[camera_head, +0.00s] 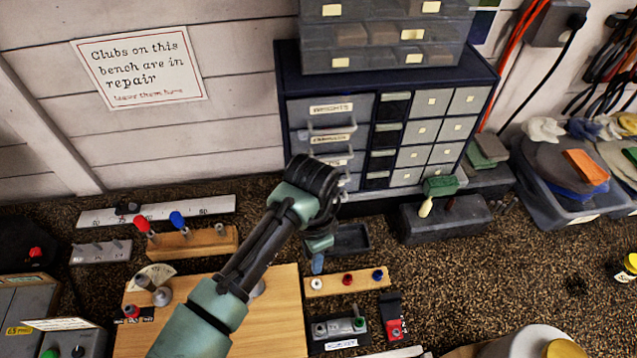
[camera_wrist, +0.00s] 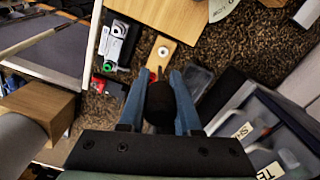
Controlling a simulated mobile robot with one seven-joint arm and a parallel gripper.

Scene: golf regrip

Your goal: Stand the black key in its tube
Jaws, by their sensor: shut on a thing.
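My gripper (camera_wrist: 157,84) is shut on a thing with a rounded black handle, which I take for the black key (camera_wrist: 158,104). A thin tip shows beyond the handle. In the head view my gripper (camera_head: 318,258) hangs over the bench near the wooden strip, and the key cannot be made out there. A wooden block (camera_head: 192,246) at left holds a red-handled key (camera_head: 145,227) and a blue-handled key (camera_head: 179,222) upright. A short metal tube (camera_head: 220,229) with no handle in it shows at the block's right end.
A wooden strip (camera_head: 330,285) with white, red and blue pieces lies near my gripper. A dark tray (camera_head: 350,240) is behind it. A drawer cabinet (camera_head: 390,120) stands at the back. A wooden board (camera_head: 278,325) lies under my arm.

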